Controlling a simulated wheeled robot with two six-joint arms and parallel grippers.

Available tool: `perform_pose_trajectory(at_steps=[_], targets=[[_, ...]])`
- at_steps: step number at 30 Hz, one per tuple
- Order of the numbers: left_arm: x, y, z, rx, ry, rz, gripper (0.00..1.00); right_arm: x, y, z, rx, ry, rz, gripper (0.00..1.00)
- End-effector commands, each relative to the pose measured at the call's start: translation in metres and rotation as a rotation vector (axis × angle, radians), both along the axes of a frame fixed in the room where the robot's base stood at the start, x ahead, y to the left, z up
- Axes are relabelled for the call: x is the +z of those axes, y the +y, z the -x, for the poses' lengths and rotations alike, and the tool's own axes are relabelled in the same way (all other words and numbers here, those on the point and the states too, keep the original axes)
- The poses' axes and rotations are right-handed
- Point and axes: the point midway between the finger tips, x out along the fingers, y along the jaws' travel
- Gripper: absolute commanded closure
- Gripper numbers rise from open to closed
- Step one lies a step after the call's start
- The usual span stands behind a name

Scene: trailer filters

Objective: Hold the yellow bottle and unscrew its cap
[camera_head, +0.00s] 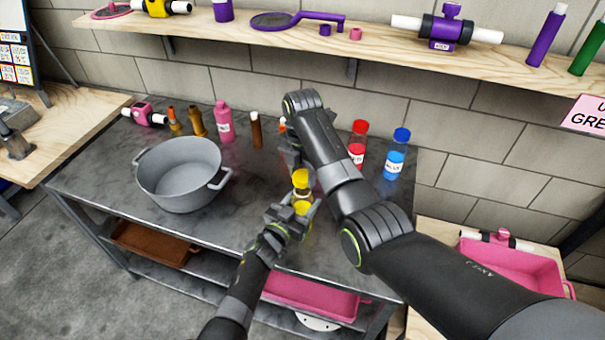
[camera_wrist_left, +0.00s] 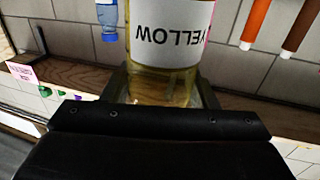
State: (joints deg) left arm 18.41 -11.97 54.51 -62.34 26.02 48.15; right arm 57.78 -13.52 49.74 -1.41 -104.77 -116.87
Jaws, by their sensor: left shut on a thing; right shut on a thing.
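The yellow bottle (camera_head: 302,208) is in the middle of the head view, above the front part of the metal table. My left gripper (camera_head: 296,213) is shut around its body. The bottle also shows in the left wrist view (camera_wrist_left: 165,88), upside down in that picture, with a white label reading YELLOW. The yellow cap (camera_head: 301,177) is above the left gripper. I cannot tell whether cap and bottle still touch.
On the metal table (camera_head: 90,180) stand a grey pot (camera_head: 180,180), a pink bottle (camera_head: 223,122), a brown bottle (camera_head: 257,130), a red bottle (camera_head: 357,145) and a blue bottle (camera_head: 396,155). A wooden shelf (camera_head: 400,52) runs above. A pink tray (camera_head: 515,270) is at the right.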

Motion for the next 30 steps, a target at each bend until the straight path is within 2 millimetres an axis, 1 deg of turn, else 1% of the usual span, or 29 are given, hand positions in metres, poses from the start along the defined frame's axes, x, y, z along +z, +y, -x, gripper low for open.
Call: perform_pose_trajectory(at_steps=[1, 3, 7, 10, 15, 16, 21, 22, 30], targets=[[0.000, 0.000, 0.000, 0.000, 0.000, 0.000, 1.00, 0.008, 0.000, -0.001, 0.000, -0.005, -0.001, 0.85], [0.000, 0.000, 0.000, 0.000, 0.000, 0.000, 1.00, 0.017, 0.000, -0.001, 0.000, -0.004, -0.002, 0.85], [0.000, 0.000, 0.000, 0.000, 0.000, 0.000, 1.00, 0.031, 0.000, -0.001, 0.000, -0.003, -0.001, 0.85], [0.000, 0.000, 0.000, 0.000, 0.000, 0.000, 1.00, 0.035, 0.000, -0.001, 0.000, -0.003, 0.000, 0.85], [0.000, 0.000, 0.000, 0.000, -0.001, -0.001, 1.00, 0.035, 0.000, 0.000, 0.000, -0.001, 0.000, 0.85], [0.000, 0.000, 0.000, 0.000, -0.001, -0.001, 0.45, 0.035, 0.000, 0.000, 0.000, -0.001, 0.000, 0.85], [0.000, 0.000, 0.000, 0.000, -0.001, -0.001, 0.23, 0.035, 0.000, 0.000, 0.000, -0.001, 0.000, 0.85], [0.000, 0.000, 0.000, 0.000, -0.001, -0.001, 0.21, 0.035, 0.000, 0.000, 0.000, -0.001, 0.000, 0.85], [0.000, 0.001, 0.001, 0.000, 0.000, 0.000, 0.21, 0.035, 0.000, 0.000, 0.000, -0.001, 0.000, 0.85]])
